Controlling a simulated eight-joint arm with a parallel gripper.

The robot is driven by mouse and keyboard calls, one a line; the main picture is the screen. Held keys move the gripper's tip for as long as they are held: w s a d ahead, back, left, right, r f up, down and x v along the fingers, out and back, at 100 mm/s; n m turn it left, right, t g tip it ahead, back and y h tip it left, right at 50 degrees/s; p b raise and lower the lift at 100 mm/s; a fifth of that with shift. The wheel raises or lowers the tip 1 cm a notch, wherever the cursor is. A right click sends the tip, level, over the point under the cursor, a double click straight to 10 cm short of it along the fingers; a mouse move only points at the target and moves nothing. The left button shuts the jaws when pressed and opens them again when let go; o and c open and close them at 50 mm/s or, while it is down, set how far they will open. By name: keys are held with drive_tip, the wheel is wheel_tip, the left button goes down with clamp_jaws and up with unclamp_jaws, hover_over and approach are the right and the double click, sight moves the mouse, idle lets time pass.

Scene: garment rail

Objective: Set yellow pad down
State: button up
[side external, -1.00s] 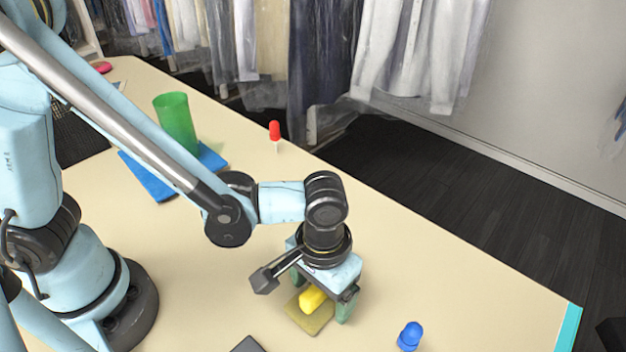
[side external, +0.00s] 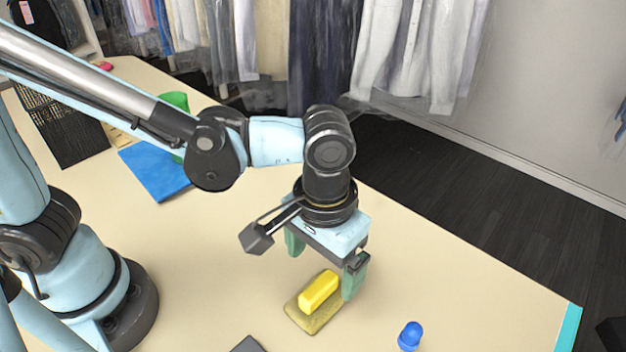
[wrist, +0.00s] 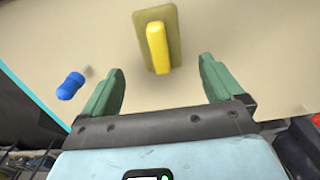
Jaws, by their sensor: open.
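The yellow pad (side external: 318,290) is a bright yellow block on a flat olive-tan plate (side external: 301,317), and the two rest together on the table. In the wrist view the yellow pad (wrist: 157,47) lies ahead of the fingertips, between their lines, on the plate (wrist: 174,22). My gripper (side external: 324,267) has its green fingers spread wide and empty, above the pad and apart from it. Both fingers of my gripper (wrist: 161,76) also show in the wrist view, with nothing between them.
A blue-capped small bottle (side external: 410,336) stands right of the pad; it also shows in the wrist view (wrist: 70,86). A blue cloth (side external: 156,172), a green cup (side external: 175,101) and a black mesh holder (side external: 62,128) are at the back left. The table (side external: 450,270) is clear at right.

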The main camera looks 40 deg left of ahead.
sight(321, 283)
wheel_tip(321, 283, up, 4)
drive_tip(key=shift+r, duration=0.15)
drive_tip(key=w+a+t, duration=0.2)
drive_tip(key=a+t, duration=0.1)
drive_tip(key=a, duration=0.8)
drive_tip(key=w+a+r+t, duration=0.1)
drive_tip(key=a+t, duration=0.3)
drive_tip(key=a, duration=0.7)
drive_tip(key=shift+w+a+r, duration=0.15)
drive_tip(key=shift+w+r, duration=0.15)
drive_tip(key=shift+w, duration=0.05)
